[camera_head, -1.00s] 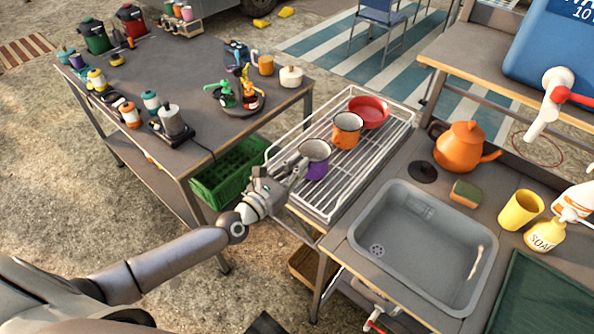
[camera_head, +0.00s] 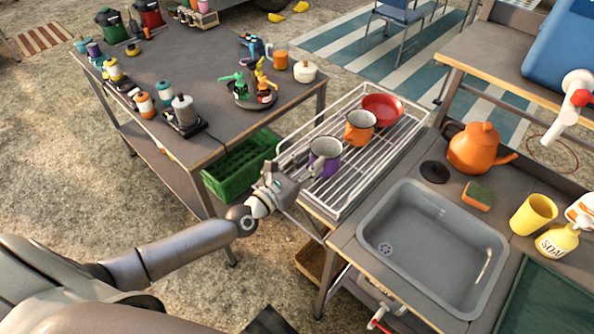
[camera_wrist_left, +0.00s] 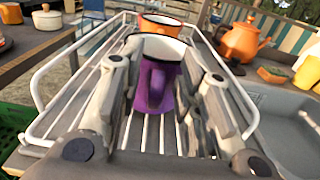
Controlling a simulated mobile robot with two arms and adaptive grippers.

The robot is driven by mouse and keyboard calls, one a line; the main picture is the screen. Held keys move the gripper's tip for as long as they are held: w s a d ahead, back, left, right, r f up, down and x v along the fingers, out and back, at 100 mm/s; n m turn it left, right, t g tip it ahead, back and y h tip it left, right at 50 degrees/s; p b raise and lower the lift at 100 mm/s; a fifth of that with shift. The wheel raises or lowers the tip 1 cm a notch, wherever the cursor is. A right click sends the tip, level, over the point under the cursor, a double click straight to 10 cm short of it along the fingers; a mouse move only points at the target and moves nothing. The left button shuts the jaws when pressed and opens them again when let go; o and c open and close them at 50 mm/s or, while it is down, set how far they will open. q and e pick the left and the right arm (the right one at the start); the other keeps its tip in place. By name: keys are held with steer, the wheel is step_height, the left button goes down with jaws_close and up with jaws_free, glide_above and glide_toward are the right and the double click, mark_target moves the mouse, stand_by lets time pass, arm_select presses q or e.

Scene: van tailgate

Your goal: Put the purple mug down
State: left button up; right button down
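The purple mug (camera_head: 325,160), with a pale rim, stands upright on the wire dish rack (camera_head: 345,187) at its near-left end. In the left wrist view the mug (camera_wrist_left: 160,85) shows with its handle towards me. My left gripper (camera_head: 302,176) is at the mug's near-left side. Its fingers (camera_wrist_left: 162,80) are spread wide on both sides of the handle, with gaps between them and the mug, so it is open. My right gripper is not in view.
An orange mug (camera_head: 360,126) and a red bowl (camera_head: 382,110) stand behind the purple mug on the rack. The sink (camera_head: 430,250) is to the right, with an orange kettle (camera_head: 480,148) beyond. A crowded table (camera_head: 205,80) stands left, above a green crate (camera_head: 240,165).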

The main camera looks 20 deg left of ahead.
arm_select(q)
steer(key=b+v, duration=0.3)
steer(key=v, duration=0.9)
